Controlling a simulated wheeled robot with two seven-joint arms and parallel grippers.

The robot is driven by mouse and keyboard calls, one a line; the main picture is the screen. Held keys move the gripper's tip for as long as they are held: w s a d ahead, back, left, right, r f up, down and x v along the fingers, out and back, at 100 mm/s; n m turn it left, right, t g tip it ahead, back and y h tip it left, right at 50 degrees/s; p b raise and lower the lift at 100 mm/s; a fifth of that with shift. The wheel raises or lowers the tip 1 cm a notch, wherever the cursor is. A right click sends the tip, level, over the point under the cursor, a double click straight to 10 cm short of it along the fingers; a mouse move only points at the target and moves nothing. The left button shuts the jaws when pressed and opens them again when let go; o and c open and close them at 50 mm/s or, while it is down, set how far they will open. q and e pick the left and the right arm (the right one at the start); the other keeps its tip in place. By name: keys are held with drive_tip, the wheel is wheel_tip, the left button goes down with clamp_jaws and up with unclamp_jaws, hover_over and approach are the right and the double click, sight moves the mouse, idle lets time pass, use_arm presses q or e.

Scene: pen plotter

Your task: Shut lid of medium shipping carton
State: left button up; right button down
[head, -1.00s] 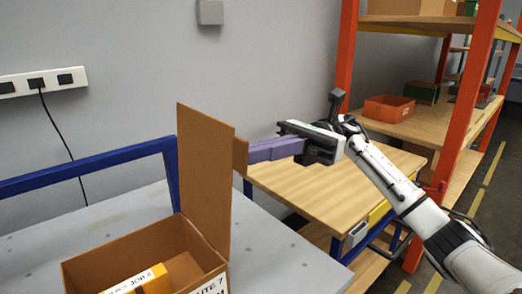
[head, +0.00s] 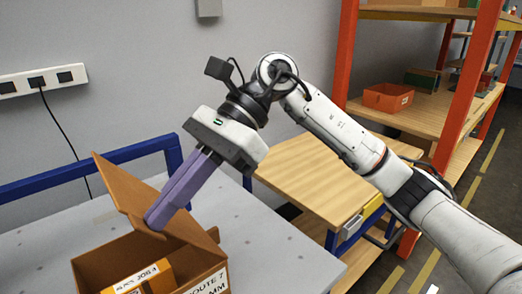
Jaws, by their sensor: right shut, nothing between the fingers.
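The medium shipping carton (head: 104,262) stands on the grey table at the lower left, its bottom cut off by the picture edge. It is brown, with a white printed label on its right side. Its lid (head: 122,196) is tilted partway over the opening. Inside lies an orange-yellow box (head: 160,279) with a white label. My right gripper (head: 157,222) is shut and empty. Its purple fingers point down and left, with the tips at the lid's face; I cannot tell whether they press on it. My left gripper is not in view.
The grey table (head: 270,255) has clear room right of the carton. A blue rail (head: 80,175) runs behind it. A wooden workbench (head: 310,185) and an orange-post shelf with an orange bin (head: 388,98) stand to the right. A power strip (head: 40,82) is on the wall.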

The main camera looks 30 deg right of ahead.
use_arm(q)
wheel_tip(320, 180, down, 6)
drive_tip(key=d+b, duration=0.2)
drive_tip(key=b, duration=0.8)
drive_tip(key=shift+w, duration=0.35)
use_arm(e)
drive_tip(key=s+a+f+h, duration=0.1)
drive_tip(key=a+f+h, duration=0.1)
drive_tip(key=a+f, duration=0.4)
drive_tip(key=s+a+f+h, duration=0.1)
drive_tip(key=a+f+h, duration=0.2)
drive_tip(key=a+f, duration=0.3)
wheel_tip(320, 180, down, 5)
drive_tip(key=shift+a+r+t, duration=0.15)
drive_tip(key=shift+t, duration=0.25)
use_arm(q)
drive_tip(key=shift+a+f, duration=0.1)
use_arm(e)
drive_tip(key=shift+s, duration=0.15)
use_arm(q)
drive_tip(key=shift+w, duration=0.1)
